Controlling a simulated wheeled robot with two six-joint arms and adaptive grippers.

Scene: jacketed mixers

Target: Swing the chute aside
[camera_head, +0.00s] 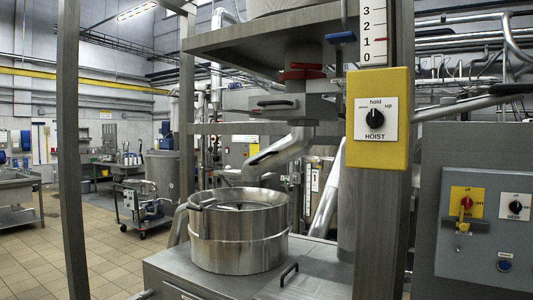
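The chute (282,152) is a grey metal spout under the hopper platform. It slants down to the left from a vertical pipe, with a dark strip or handle (262,158) along its upper side. Its lower end is above the back of the open round steel vessel (240,245); I cannot tell whether it is directly over the opening. The vessel stands on a steel cabinet top (225,282). Neither of my grippers is in view.
A steel post (71,150) stands at left. A thick post at right carries a yellow HOIST box (378,118) with a black knob. A long lever (470,104) and a grey control panel (485,225) are farther right. The tiled floor at left is partly clear.

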